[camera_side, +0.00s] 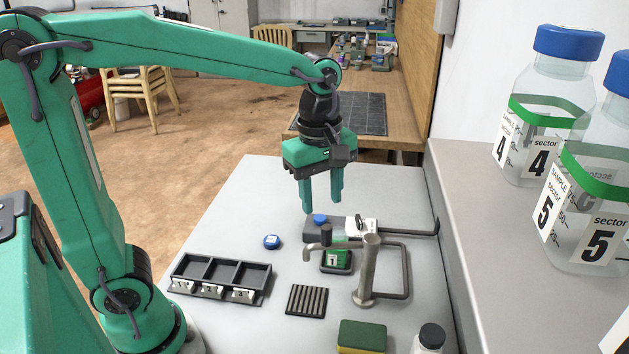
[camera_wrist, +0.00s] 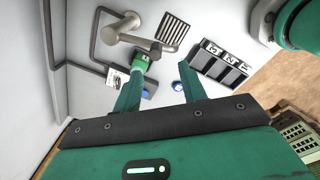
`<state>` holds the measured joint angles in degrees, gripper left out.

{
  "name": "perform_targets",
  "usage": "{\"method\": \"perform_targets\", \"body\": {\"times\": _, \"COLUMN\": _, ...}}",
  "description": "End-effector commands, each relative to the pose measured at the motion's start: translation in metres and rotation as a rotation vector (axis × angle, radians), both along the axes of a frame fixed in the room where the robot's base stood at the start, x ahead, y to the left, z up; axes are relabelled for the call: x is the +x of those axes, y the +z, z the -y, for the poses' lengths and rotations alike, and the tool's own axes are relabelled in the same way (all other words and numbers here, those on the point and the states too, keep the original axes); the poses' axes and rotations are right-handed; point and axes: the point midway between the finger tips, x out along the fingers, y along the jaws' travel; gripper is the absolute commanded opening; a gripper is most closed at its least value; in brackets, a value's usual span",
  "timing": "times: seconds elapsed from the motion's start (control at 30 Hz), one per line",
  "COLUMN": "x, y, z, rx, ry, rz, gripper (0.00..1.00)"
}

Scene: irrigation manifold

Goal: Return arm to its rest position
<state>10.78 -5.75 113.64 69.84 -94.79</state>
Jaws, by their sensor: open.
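My gripper (camera_side: 321,204) hangs fingers-down above the back of the grey work table, open and with nothing between its fingers. In the wrist view my gripper (camera_wrist: 160,70) shows its two green fingers spread apart. Below it stands a dark flat unit (camera_side: 343,231) with a blue knob-like part (camera_side: 320,219) on it.
A black three-compartment rack (camera_side: 222,276), labelled 1 to 3, looks empty. A slatted grate (camera_side: 306,300), a sponge (camera_side: 361,337) and a black-capped bottle (camera_side: 428,341) occupy the front. Jars 4 (camera_side: 545,115) and 5 (camera_side: 598,190) stand on the right ledge. The table's left back is clear.

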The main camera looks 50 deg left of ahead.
Motion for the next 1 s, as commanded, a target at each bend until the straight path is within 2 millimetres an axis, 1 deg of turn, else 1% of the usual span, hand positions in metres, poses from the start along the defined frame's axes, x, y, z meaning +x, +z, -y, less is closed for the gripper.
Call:
{"method": "perform_targets", "body": {"times": 0.23, "x": -0.021, "y": 0.007, "z": -0.016, "rx": 0.010, "ry": -0.260, "rz": 0.087, "gripper": 0.42}}
{"method": "perform_targets", "body": {"times": 0.47, "x": -0.043, "y": 0.010, "z": -0.030, "rx": 0.052, "ry": -0.542, "rz": 0.177, "gripper": 0.42}}
{"method": "perform_targets", "body": {"times": 0.77, "x": -0.070, "y": 0.009, "z": -0.045, "rx": 0.154, "ry": -0.904, "rz": 0.282, "gripper": 0.42}}
{"method": "perform_targets", "body": {"times": 1.0, "x": -0.090, "y": 0.003, "z": -0.056, "rx": 0.271, "ry": -1.185, "rz": 0.343, "gripper": 0.42}}
